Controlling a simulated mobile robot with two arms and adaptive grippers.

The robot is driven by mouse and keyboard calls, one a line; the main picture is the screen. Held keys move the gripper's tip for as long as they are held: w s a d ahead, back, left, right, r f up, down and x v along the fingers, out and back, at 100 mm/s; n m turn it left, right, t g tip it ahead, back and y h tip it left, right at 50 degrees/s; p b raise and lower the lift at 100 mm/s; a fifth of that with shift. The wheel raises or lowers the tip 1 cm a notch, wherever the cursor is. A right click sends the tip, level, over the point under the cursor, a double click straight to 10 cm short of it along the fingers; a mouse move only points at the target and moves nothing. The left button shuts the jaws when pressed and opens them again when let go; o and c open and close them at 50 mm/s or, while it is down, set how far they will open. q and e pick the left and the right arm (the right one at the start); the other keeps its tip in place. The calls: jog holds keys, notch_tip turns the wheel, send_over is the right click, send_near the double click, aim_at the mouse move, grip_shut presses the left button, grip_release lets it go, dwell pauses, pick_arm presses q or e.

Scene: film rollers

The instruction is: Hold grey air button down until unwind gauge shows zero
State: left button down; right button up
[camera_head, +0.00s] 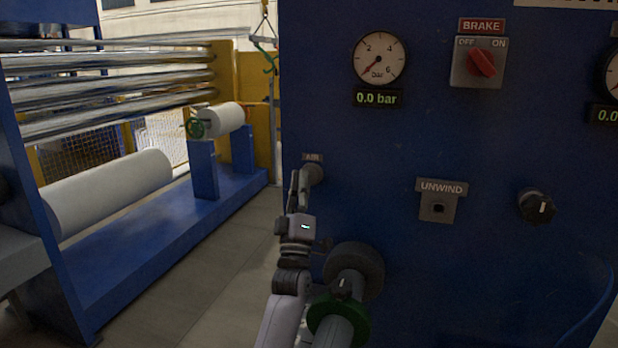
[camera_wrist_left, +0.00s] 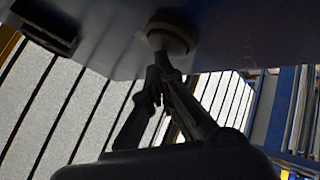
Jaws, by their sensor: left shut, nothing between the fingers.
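The grey air button (camera_head: 314,171) sits on the blue panel under the AIR label, partly behind my gripper in the head view. It also shows in the left wrist view (camera_wrist_left: 170,36) as a round knob at the panel. My left gripper (camera_head: 298,176) is shut and empty, with its fingertips (camera_wrist_left: 158,66) at the button's face; they appear to touch it. How far the button is pressed in, I cannot tell. The round gauge (camera_head: 379,59) above has its red needle at the low end, and its display (camera_head: 378,98) reads 0.0 bar. My right gripper is not in view.
A red BRAKE switch (camera_head: 482,63), an UNWIND plate (camera_head: 438,205) and a black knob (camera_head: 536,206) are on the panel. A grey shaft with a green collar (camera_head: 324,315) sticks out below the button, close to my left arm.

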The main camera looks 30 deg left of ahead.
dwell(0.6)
pick_arm(q)
jog(key=shift+s+d+f+p, duration=0.15)
jog(key=shift+s+p, duration=0.25)
jog(key=shift+s, duration=0.45)
jog(key=s+p, duration=0.1)
jog(key=s, duration=0.1)
jog(key=s+d+p, duration=0.1)
jog(key=s, duration=0.1)
jog(key=shift+s+d, duration=0.1)
jog(key=shift+s, duration=0.3)
